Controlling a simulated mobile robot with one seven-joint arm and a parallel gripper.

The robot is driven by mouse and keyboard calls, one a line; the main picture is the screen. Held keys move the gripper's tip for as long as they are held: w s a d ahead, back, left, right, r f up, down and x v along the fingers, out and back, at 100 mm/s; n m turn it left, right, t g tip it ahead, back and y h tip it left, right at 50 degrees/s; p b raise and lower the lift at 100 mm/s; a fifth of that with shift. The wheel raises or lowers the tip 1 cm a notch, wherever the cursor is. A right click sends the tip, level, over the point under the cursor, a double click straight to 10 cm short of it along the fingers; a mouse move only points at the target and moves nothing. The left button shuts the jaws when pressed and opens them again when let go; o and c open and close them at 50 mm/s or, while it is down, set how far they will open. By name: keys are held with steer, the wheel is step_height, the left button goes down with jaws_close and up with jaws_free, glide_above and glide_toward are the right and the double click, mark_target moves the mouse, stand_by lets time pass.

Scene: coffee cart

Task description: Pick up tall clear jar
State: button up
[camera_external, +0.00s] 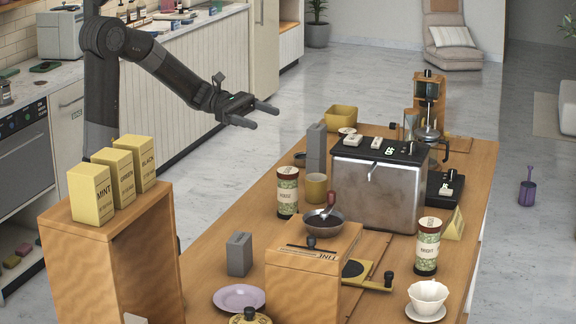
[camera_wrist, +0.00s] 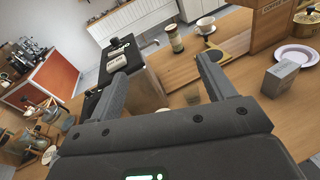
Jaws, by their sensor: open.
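I cannot pick out the tall clear jar for sure. A clear upright vessel (camera_external: 411,121) stands behind the steel machine in the external view, partly hidden, beside a glass press pot (camera_external: 429,136). Small glass-like vessels (camera_wrist: 65,122) also show at the left edge of the table in the wrist view, too small to tell apart. My gripper (camera_external: 264,116) is open and empty, held in the air left of the wooden cart top, well above it. Its two spread fingers (camera_wrist: 163,70) show in the wrist view with nothing between them.
The cart top (camera_external: 213,266) holds a steel coffee machine (camera_external: 374,190), patterned canisters (camera_external: 287,192), a grey block (camera_external: 239,254), a lilac plate (camera_external: 239,298) and a white cup (camera_external: 428,295). A wooden shelf (camera_external: 110,250) with yellow boxes stands at the left. Air around my gripper is free.

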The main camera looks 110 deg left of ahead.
steer(key=s+a+n+t+y, duration=0.1)
steer(key=s+a+n+y, duration=0.1)
steer(key=a+n, duration=0.15)
steer(key=t, duration=0.1)
glide_toward(297, 191)
steer(key=shift+s+a+r+y, duration=0.15)
steer(key=shift+s, duration=0.35)
steer(key=shift+s+a+r+y, duration=0.1)
steer(key=shift+s+a+y, duration=0.05)
steer(key=shift+s, duration=0.35)
steer(key=shift+w+f, duration=0.1)
steer(key=shift+f, duration=0.1)
steer(key=w, duration=0.5)
steer(key=shift+w+d, duration=0.15)
steer(key=shift+d, duration=0.2)
steer(key=shift+w+d, duration=0.25)
steer(key=shift+w, duration=1.1)
steer(key=shift+w+d, duration=0.2)
steer(key=shift+w, duration=1.1)
steer(key=shift+c, duration=0.4)
